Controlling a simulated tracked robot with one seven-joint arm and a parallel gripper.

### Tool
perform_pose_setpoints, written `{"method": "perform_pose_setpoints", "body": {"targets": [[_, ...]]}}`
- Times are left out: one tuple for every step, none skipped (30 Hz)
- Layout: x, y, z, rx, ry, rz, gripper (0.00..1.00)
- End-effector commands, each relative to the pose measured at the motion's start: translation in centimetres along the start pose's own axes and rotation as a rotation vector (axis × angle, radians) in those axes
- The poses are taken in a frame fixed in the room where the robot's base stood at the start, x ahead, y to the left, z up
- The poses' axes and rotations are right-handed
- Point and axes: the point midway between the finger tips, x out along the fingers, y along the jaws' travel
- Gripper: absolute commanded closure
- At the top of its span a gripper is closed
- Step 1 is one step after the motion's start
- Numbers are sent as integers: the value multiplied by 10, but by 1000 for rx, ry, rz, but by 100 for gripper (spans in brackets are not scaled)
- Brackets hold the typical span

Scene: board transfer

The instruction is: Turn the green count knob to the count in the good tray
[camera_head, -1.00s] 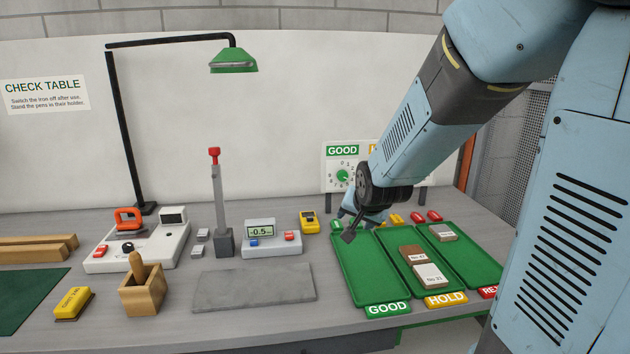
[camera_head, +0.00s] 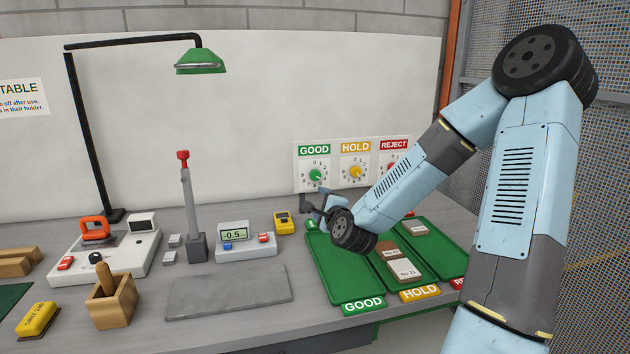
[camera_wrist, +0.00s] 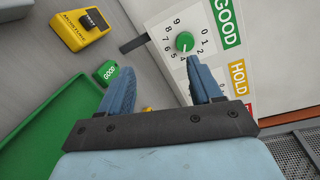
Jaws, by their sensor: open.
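The green count knob (camera_head: 316,175) sits on a white dial under the GOOD sign on the upright panel. It also shows in the wrist view (camera_wrist: 184,42), ringed by digits; I cannot read its setting surely. My gripper (camera_head: 319,203) is just below and in front of the dial, open and empty. In the wrist view its two blue fingers (camera_wrist: 158,76) are spread, the right one near the dial's lower digits, and the knob appears beyond them. The good tray (camera_head: 325,272) is green and looks empty where visible; my arm hides part of it.
The yellow HOLD knob (camera_head: 355,172) and partly hidden red REJECT knob (camera_head: 392,168) are right of the green one. The hold tray (camera_head: 405,291) holds two boards and the reject tray (camera_head: 437,262) one. A yellow device (camera_head: 284,222) stands left of my gripper.

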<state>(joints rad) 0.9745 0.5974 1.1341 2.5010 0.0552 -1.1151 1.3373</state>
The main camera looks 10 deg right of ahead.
Motion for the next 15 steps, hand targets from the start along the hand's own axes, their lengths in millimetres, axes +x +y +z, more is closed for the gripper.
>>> {"method": "perform_pose_setpoints", "body": {"targets": [[0,-6,-6,56,11,-32,36],[0,-9,-8,85,16,-51,36],[0,-13,-11,118,22,-73,36],[0,-16,-13,140,25,-88,36],[-1,-18,-14,157,28,-100,36],[-1,-21,-16,176,32,-114,36],[-1,-23,-17,188,34,-121,36],[-1,-24,-18,196,35,-127,36],[0,-25,-19,204,36,-133,36],[2,-26,-19,207,36,-136,36],[4,-27,-19,209,37,-138,36],[7,-27,-19,210,37,-138,36],[10,-28,-19,210,36,-138,36],[14,-28,-19,209,36,-137,36],[19,-28,-20,209,36,-137,36]]}}
